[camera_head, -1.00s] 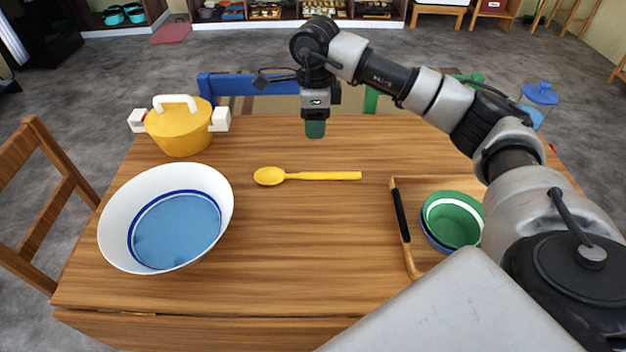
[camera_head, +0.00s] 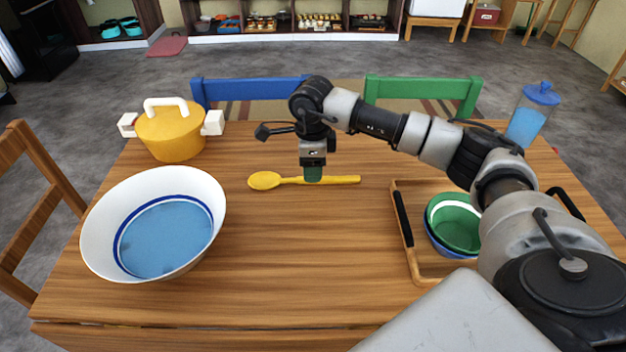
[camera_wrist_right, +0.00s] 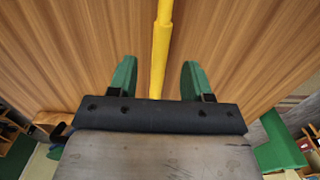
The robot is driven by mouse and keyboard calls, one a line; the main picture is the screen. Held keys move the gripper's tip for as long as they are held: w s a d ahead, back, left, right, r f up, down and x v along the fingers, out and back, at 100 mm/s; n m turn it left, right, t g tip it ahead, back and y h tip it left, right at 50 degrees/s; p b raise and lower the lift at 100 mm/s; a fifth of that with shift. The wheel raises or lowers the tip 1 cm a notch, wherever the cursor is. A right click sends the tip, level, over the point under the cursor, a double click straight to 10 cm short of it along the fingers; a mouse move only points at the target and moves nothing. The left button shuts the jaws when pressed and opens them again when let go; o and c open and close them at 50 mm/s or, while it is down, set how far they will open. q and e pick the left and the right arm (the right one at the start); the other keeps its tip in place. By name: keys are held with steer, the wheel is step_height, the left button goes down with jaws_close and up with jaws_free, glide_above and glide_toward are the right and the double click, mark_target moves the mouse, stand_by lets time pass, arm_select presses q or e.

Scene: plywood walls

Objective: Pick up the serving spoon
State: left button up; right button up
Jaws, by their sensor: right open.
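The yellow serving spoon (camera_head: 335,180) lies flat on the wooden table, its bowl to the left and its handle to the right. My right gripper (camera_head: 313,174) points down over the spoon's handle and hides a short part of it. In the right wrist view the spoon's handle (camera_wrist_right: 161,50) runs between the two green fingertips of my open right gripper (camera_wrist_right: 158,82), with a gap on each side. I cannot tell the exact height of the fingertips above the table. My left gripper is not in view.
A large white bowl (camera_head: 101,213) with a blue inside and a yellow pot (camera_head: 172,138) stand on the left. A wooden tray (camera_head: 412,262) with nested bowls (camera_head: 455,225) is at the right. A blue-lidded jar (camera_head: 528,115) stands at the back right. The table's front middle is clear.

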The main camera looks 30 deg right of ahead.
step_height(320, 180, down, 3)
steer(key=shift+d+f, duration=0.1)
steer(key=shift+c, duration=0.3)
jaws_close()
